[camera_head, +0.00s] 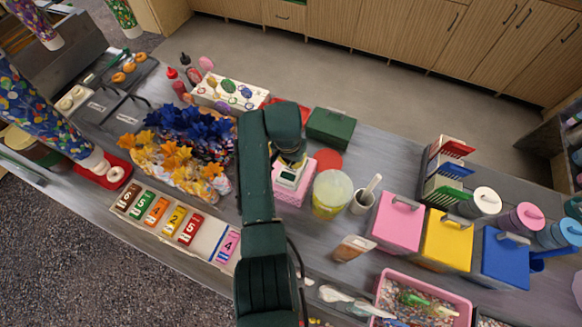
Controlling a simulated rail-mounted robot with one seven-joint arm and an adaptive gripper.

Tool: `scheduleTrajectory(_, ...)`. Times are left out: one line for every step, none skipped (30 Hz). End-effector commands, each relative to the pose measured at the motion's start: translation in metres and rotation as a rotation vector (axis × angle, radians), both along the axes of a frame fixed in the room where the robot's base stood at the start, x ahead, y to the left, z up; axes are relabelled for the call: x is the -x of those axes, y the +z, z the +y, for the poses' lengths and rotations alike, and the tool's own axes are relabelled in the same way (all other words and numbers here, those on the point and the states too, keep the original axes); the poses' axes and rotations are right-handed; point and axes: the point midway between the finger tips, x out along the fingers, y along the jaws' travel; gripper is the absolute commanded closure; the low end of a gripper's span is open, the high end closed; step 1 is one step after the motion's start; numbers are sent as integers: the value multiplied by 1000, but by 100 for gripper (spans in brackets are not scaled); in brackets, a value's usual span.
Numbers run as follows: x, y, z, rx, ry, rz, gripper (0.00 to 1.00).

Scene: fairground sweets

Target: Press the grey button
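I cannot make out a grey button in the head view. A pink box-like device (290,197) stands near the middle of the counter, and a small pale piece with a greenish face (289,177) shows at its top. My dark green arm reaches up the picture and bends down over this device. My gripper (291,160) is at or just above the pale piece. I cannot tell whether they touch. The fingers are too small and partly hidden, so their opening does not show. Part of the device is behind my arm.
A yellow tub (331,195) and a white cup (362,202) stand close right of the device. A dark green box (330,127) is behind it. Blue and orange wrapped sweets (185,150) and a row of numbered cards (172,222) lie left. Pink, yellow and blue bins stand right.

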Motion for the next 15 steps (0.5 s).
scheduleTrajectory(0, 0, 0, 0, 0, 0, 100)
scheduleTrajectory(0, 0, 0, 0, 0, 0, 100)
scheduleTrajectory(0, 0, 0, 0, 0, 0, 100)
scheduleTrajectory(0, 0, 0, 0, 0, 0, 100)
scheduleTrajectory(0, 0, 0, 0, 0, 0, 100)
scheduleTrajectory(0, 0, 0, 0, 0, 0, 100)
scheduleTrajectory(0, -1, 0, 0, 0, 0, 100)
scheduleTrajectory(0, -1, 0, 0, 0, 0, 100)
scheduleTrajectory(0, -2, 0, 0, 0, 0, 100)
scheduleTrajectory(0, -2, 0, 0, 0, 0, 100)
scheduleTrajectory(0, -3, 0, 0, 0, 0, 100)
scheduleTrajectory(0, -4, 0, 0, 0, 0, 100)
scheduleTrajectory(0, -4, 0, 0, 0, 0, 100)
scheduleTrajectory(0, -5, 0, 0, 0, 0, 100)
scheduleTrajectory(0, -6, 0, 0, 0, 0, 100)
